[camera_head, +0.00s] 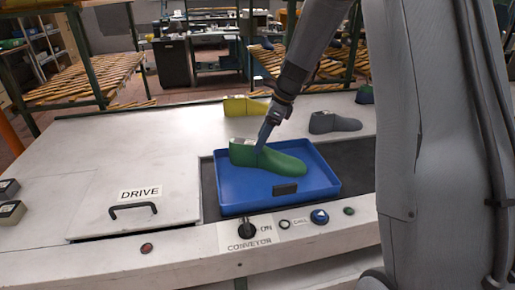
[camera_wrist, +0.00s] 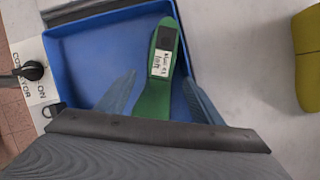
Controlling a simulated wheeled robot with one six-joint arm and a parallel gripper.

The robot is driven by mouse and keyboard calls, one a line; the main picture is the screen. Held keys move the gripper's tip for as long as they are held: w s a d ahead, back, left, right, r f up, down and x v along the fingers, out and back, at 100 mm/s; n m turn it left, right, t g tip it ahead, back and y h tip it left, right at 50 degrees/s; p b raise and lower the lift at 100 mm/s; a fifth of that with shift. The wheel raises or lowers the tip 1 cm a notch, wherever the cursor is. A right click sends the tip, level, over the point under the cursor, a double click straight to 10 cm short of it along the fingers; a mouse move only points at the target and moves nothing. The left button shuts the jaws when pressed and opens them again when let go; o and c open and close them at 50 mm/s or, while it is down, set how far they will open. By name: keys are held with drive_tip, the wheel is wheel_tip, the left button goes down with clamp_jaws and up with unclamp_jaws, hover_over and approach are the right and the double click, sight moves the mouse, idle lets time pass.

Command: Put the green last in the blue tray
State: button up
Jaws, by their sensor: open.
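The green last (camera_head: 270,160) lies in the blue tray (camera_head: 318,196), its toe pointing right in the head view. In the wrist view the green last (camera_wrist: 163,90) shows a white label near its upper end, and the blue tray (camera_wrist: 92,60) lies around it. My gripper (camera_head: 263,138) is right at the green last's heel end in the head view. In the wrist view its two fingers (camera_wrist: 158,95) stand apart, one on each side of the last, with gaps visible. The gripper is open. The lower part of the last is hidden by my gripper in the wrist view.
A yellow last (camera_head: 243,106) and a grey last (camera_head: 334,122) stand behind the tray. The tray sits on the dark conveyor belt (camera_head: 352,160). The conveyor switch (camera_head: 246,230) and a panel with a handle (camera_head: 133,210) are at the front. The white surface on the left is mostly clear.

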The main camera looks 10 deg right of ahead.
sight(270, 150)
drive_tip(key=b+v, duration=0.1)
drive_tip(key=v, duration=0.6)
drive_tip(key=shift+d+r, duration=0.15)
drive_tip(key=shift+r, duration=0.05)
drive_tip(key=shift+s, duration=0.1)
